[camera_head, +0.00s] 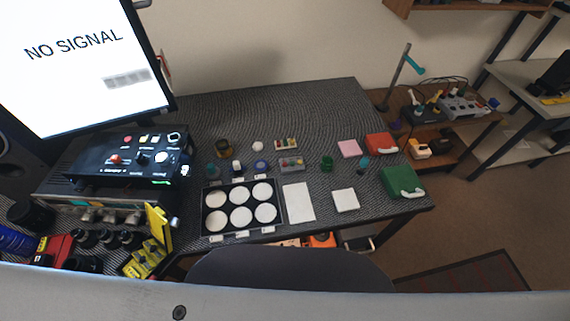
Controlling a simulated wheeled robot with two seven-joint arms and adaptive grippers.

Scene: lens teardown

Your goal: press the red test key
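A black control box (132,156) stands at the left below the monitor. On its face are a red round knob or button (116,159), a smaller red spot (127,140), a yellow spot and a pale knob (161,157). Two small grey blocks, a back one (286,144) and a front one (291,164), lie mid-table and carry small coloured spots, some red. I cannot tell which red part is the test key, or whether any is pressed. Neither of my grippers shows in this view.
A black tray (243,232) with several white discs lies at the table's front. Beside it are a white sheet (298,201), a white square (345,200) and a green case (402,183). A monitor (85,60) reads "NO SIGNAL". The dark mat (310,110) is clear at the back right.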

